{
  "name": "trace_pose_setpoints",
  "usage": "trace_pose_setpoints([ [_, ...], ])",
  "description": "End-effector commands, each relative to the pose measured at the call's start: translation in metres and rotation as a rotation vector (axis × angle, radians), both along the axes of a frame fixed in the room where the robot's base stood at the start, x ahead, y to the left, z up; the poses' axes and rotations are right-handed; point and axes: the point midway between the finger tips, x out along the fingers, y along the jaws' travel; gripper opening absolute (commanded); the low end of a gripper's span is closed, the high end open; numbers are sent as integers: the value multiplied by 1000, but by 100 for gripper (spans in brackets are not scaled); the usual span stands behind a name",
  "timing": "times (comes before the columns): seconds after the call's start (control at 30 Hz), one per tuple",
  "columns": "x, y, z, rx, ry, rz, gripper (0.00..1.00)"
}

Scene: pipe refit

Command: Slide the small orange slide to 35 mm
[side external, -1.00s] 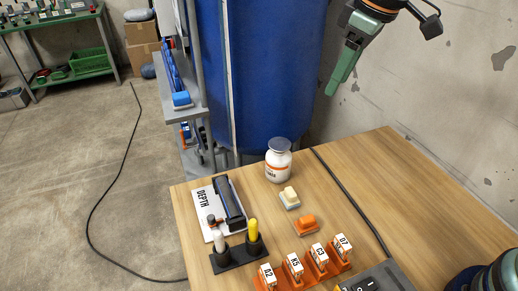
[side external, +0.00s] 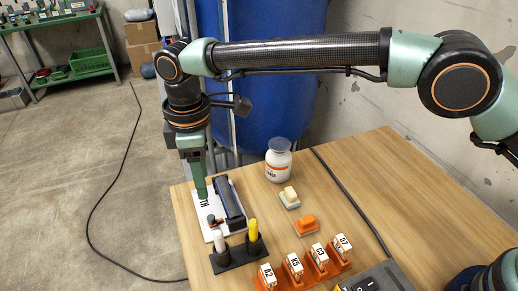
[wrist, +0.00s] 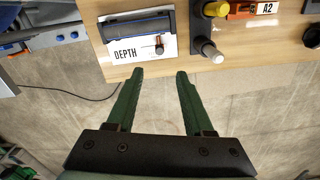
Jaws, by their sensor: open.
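A white DEPTH card (side external: 199,205) lies at the table's left edge with a dark bar-shaped gauge (side external: 230,202) on it. A small knob with a reddish-orange part (wrist: 159,44) sits on the card beside the bar; it also shows in the side view (side external: 211,220). I cannot read any scale or the slide's setting. My gripper (side external: 201,195) points down by the card's outer side and hides part of its lettering. In the wrist view its open, empty fingers (wrist: 160,74) lie just short of the table edge, with the knob beyond the gap between them.
A black stand (side external: 237,257) with a white and a yellow peg is close to the card.

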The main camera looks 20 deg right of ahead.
Motion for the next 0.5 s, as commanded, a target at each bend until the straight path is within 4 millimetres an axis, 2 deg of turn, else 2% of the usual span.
trace_pose_setpoints([
  [0.17, 0, -1, -22, -2, 3, -1, 52],
  [0.5, 0, -1, -86, -2, 1, -2, 52],
])
